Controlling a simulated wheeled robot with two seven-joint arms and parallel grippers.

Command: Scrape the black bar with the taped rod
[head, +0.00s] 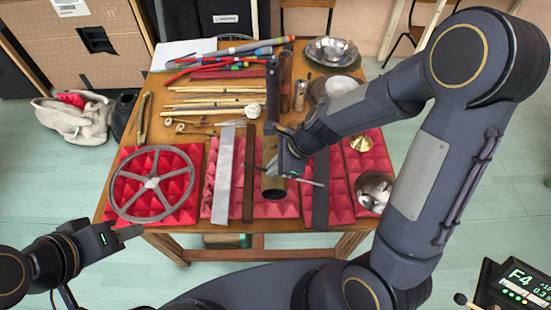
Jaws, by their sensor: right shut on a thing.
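The black bar (320,208) lies lengthwise on a red foam pad at the right of the table's front half. My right gripper (289,174) is above the pads, left of the bar, and shut on a thin rod (312,183), which I take as the taped rod. The rod points right, and its tip overlaps the black bar in the picture. I cannot tell whether it touches, and its tape is too small to make out. My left gripper (132,233) is off the table's front left corner with nothing visible in it; its finger gap is unclear.
Metal bowls (331,51) are at the right. Sticks and red-handled tools crowd the back. Free floor lies before the table.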

